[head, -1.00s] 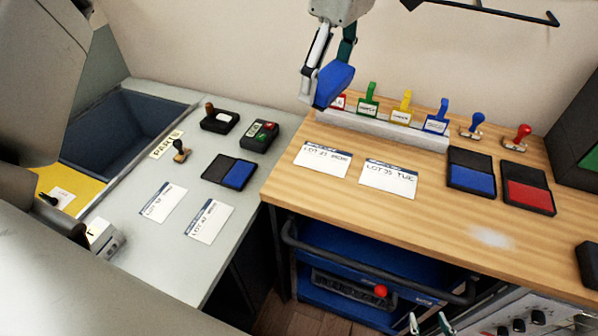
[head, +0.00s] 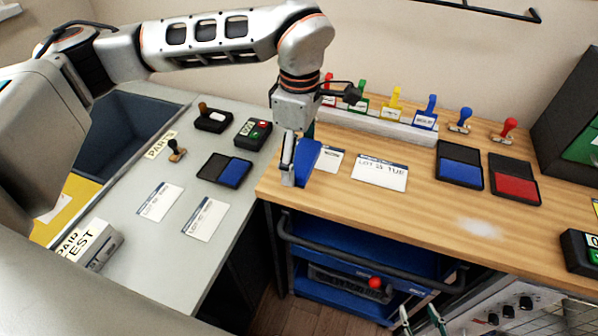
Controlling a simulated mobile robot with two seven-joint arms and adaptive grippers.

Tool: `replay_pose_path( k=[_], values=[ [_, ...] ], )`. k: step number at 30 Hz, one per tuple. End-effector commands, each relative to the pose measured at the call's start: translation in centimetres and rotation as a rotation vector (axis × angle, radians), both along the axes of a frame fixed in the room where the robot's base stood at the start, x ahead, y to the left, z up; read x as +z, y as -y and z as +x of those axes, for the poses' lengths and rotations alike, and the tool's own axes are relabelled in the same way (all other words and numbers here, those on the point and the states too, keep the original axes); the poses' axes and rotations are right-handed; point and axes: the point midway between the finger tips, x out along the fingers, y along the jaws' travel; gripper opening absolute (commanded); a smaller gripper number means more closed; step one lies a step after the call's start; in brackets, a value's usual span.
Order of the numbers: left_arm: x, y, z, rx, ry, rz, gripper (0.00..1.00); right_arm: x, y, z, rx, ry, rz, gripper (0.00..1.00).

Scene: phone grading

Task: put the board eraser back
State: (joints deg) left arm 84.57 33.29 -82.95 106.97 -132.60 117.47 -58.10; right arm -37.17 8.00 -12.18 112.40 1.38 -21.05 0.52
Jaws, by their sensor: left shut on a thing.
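The blue board eraser (head: 307,157) is held upright in my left gripper (head: 294,165), which is shut on it. They are over the front left part of the wooden tabletop (head: 420,215), in front of the stamp rack. The gripper and eraser partly cover a lot card (head: 331,159). I cannot tell whether the eraser touches the tabletop. My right gripper (head: 420,318) shows only its fingertips at the bottom edge, apart, with nothing seen between them.
A white rack (head: 390,128) holds several coloured stamps at the back. Blue (head: 460,172) and red (head: 515,185) ink pads lie right of a lot card (head: 379,173). A pale smudge (head: 480,228) marks the wood. A grey counter (head: 185,250) adjoins at left.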

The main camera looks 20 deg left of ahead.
Motion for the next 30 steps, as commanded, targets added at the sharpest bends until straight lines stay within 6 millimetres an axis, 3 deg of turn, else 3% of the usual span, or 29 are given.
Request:
replay_pose_path(
  k=[16,27,28,30],
  values=[
    [-5.7,0.0,-0.1,0.000,-0.002,0.000,0.46,0.6,0.0,0.0,-0.001,0.000,0.000,0.40],
    [-6.3,0.0,0.0,0.000,0.002,0.000,0.46,-0.1,0.2,-0.2,-0.004,-0.009,-0.004,0.40],
    [-6.3,0.0,0.0,0.000,0.002,0.000,0.82,-0.1,0.2,-0.2,-0.004,-0.008,-0.003,0.40],
    [-6.2,0.0,0.0,0.000,0.002,0.000,0.94,0.0,0.2,-0.2,-0.004,-0.009,-0.004,0.40]
  ],
)
